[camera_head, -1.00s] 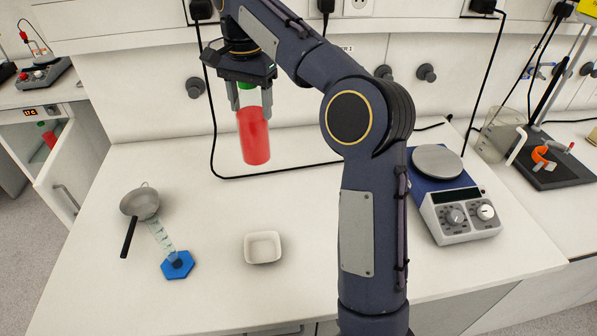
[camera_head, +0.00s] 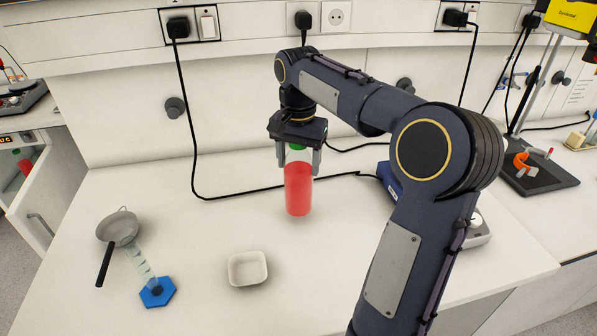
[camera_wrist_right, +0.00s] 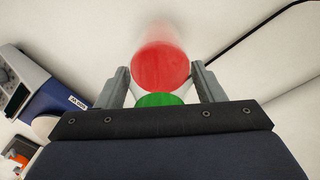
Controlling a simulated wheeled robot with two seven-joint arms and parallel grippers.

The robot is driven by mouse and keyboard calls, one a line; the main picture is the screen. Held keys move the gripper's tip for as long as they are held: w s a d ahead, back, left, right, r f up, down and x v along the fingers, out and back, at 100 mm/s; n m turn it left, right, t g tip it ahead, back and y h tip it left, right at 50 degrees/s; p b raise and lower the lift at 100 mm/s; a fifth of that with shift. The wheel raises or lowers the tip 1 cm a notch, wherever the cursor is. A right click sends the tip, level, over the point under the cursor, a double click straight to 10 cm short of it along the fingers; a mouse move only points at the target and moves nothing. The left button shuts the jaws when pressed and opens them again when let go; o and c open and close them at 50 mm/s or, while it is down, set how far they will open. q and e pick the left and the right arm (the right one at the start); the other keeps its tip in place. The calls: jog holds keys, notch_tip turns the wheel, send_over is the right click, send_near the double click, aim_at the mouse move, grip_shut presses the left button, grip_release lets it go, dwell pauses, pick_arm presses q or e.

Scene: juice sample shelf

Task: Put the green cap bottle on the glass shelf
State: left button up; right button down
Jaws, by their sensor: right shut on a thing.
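The green cap bottle (camera_head: 298,190) is upright, clear with red liquid inside. My right gripper (camera_head: 299,168) is shut on its upper part from above, with a finger on each side. The bottle is over the middle of the bench; I cannot tell whether its base touches the surface. In the right wrist view the green cap (camera_wrist_right: 160,100) and red body (camera_wrist_right: 161,66) show between the two fingers. I cannot make out a glass shelf in either view. My left gripper is not in view.
A blue scale (camera_head: 388,178) is partly behind my right arm. Another red bottle (camera_head: 27,166) is in the open cabinet at left. A black cable (camera_head: 240,195) crosses the bench.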

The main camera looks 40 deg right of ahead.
jog(key=shift+f, duration=1.45)
jog(key=shift+f, duration=0.15)
jog(key=shift+c, duration=1.8)
grip_release()
